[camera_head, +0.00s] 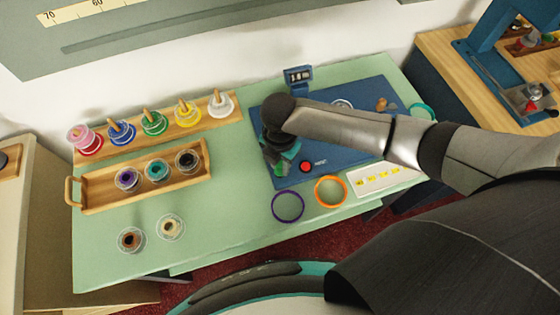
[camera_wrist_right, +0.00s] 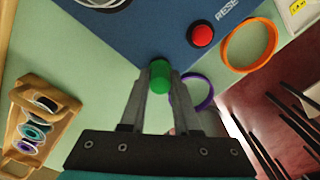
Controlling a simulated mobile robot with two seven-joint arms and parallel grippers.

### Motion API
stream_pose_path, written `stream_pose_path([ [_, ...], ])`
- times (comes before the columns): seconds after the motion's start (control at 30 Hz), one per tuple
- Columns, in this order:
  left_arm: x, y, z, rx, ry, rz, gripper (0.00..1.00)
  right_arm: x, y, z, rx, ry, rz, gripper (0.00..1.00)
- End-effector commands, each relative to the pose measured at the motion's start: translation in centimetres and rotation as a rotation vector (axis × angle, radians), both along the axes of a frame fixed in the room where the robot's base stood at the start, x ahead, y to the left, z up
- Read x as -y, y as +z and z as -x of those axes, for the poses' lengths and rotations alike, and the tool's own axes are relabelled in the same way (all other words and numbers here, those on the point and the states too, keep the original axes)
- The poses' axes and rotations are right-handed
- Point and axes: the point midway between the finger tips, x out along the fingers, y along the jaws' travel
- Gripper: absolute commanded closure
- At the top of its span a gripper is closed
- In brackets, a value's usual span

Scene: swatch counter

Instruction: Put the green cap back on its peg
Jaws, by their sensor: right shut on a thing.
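The green cap (camera_wrist_right: 160,75) is a small green cylinder between the fingertips of my right gripper (camera_wrist_right: 160,84) in the right wrist view. The gripper is shut on it. In the head view my right gripper (camera_head: 274,158) is over the left edge of the blue mat, and my arm hides part of the mat. The wooden rack (camera_head: 233,120) at the back left has several upright wooden pegs with spools on them. The green spool (camera_head: 154,125) stands mid-rack, and its peg (camera_head: 148,115) shows a bare wooden tip. My left gripper is not in view.
A handled wooden tray (camera_head: 88,203) holds several spools in front of the rack. Two loose spools (camera_head: 131,240) stand near the front. A red button (camera_head: 306,167) is on the blue mat (camera_head: 288,178). Purple (camera_head: 288,206) and orange (camera_head: 330,191) rings lie nearby. The counter (camera_head: 228,170) is clear between tray and mat.

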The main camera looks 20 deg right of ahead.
Motion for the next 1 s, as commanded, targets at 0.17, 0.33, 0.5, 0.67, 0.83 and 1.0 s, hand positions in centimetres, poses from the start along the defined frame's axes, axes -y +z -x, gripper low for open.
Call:
stream_pose_path([
  [0.17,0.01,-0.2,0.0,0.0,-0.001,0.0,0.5,0.0,-0.36,0.03,-0.001,0.0,0.001,1.0],
  [0.33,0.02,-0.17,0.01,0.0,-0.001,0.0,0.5,0.0,-0.32,0.03,-0.001,0.0,0.001,1.0],
  [0.5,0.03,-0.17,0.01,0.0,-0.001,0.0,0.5,0.0,-0.31,0.03,0.0,0.0,0.0,0.51],
  [0.67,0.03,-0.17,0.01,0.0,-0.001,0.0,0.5,0.01,-0.31,0.02,0.0,0.0,0.0,0.35],
  [0.83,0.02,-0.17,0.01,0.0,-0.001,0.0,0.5,0.01,-0.31,0.02,-0.001,0.0,0.001,0.35],
  [1.0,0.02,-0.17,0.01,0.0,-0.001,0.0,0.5,0.01,-0.31,0.02,-0.001,0.0,0.001,0.35],
])
